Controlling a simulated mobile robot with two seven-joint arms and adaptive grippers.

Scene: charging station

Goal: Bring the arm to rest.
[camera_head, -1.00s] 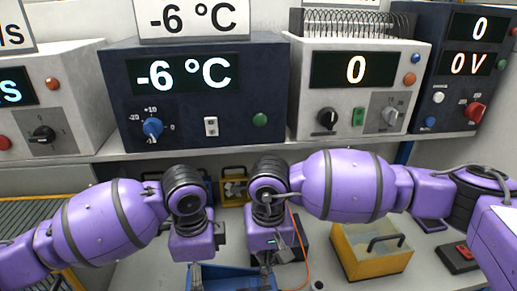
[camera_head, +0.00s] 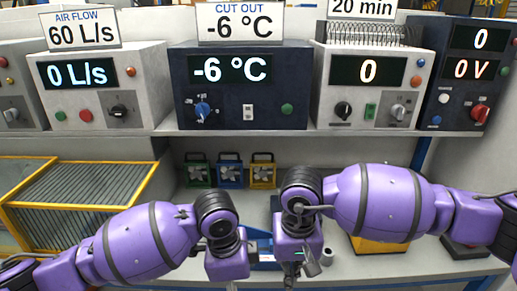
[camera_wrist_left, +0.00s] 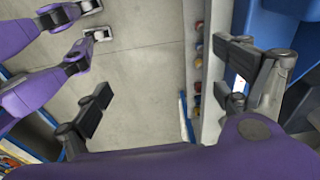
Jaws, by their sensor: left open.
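My left arm (camera_head: 140,243) comes in low from the left in the head view. Its wrist (camera_head: 228,264) points down, and its fingers are below the picture there.
A shelf carries the 0 L/s panel (camera_head: 85,95), the -6 °C panel (camera_head: 238,108) and the 0 panel (camera_head: 370,105). Below stand several small framed fans (camera_head: 230,172). A yellow-edged grille (camera_head: 75,200) is at left. A yellow box (camera_head: 378,246) is partly behind my right arm.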

